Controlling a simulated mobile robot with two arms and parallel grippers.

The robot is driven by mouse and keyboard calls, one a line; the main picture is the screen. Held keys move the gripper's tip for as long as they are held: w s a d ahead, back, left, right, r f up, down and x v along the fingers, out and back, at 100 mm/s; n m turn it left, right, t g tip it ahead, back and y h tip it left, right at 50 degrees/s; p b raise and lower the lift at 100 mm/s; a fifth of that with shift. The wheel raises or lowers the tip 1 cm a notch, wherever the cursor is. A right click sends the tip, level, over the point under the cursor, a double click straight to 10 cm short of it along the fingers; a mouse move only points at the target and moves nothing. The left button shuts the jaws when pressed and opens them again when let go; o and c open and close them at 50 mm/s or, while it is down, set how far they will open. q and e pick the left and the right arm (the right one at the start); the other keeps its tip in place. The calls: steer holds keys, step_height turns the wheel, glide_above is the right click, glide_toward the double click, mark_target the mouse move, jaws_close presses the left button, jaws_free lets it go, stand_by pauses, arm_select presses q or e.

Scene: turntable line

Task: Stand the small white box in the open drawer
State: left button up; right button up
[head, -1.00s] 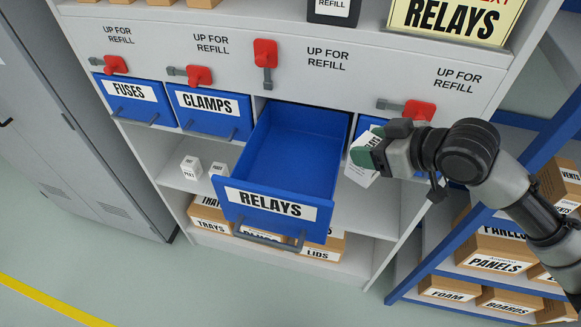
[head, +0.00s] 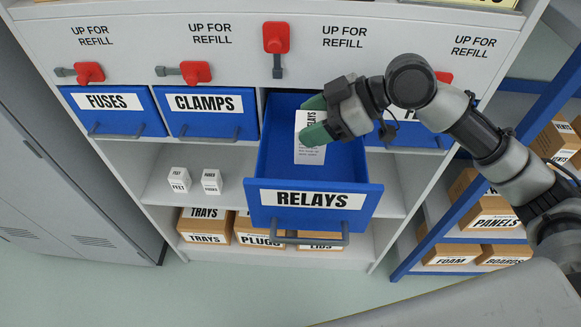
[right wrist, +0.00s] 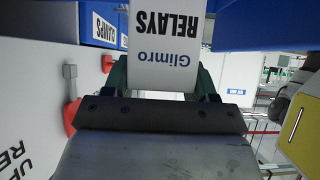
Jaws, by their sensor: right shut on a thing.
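The small white box (head: 309,150), with RELAYS print, is held upright in my right gripper (head: 314,120). The green fingers are shut on its upper part. In the head view the box is over the open blue RELAYS drawer (head: 352,187), inside its outline; whether it touches the drawer floor I cannot tell. In the right wrist view the box (right wrist: 163,50) shows between the fingers (right wrist: 163,80), with "Glimro RELAYS" on its face. The drawer looks empty apart from that. My left gripper is not in view.
Closed blue drawers FUSES (head: 113,112) and CLAMPS (head: 207,115) are at the left. Red levers (head: 276,38) line the panel above. Two small white boxes (head: 180,181) stand on the shelf below. Cartons (head: 205,224) sit lower. A blue rack (head: 430,235) is at the right.

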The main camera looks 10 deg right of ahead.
mark_target(312, 162)
steer(key=f, duration=0.2)
steer(key=f+p, duration=0.1)
steer(key=f, duration=0.2)
steer(key=shift+s+d+f, duration=0.1)
steer(key=shift+d+f, duration=0.15)
steer(key=shift+f, duration=0.15)
step_height(312, 162, down, 4)
steer(key=shift+a+r+p, duration=0.1)
steer(key=shift+p, duration=0.5)
steer(key=shift+f, duration=0.35)
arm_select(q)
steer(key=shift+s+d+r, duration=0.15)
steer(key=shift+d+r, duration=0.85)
arm_select(e)
steer(key=shift+f, duration=0.2)
steer(key=o, duration=1)
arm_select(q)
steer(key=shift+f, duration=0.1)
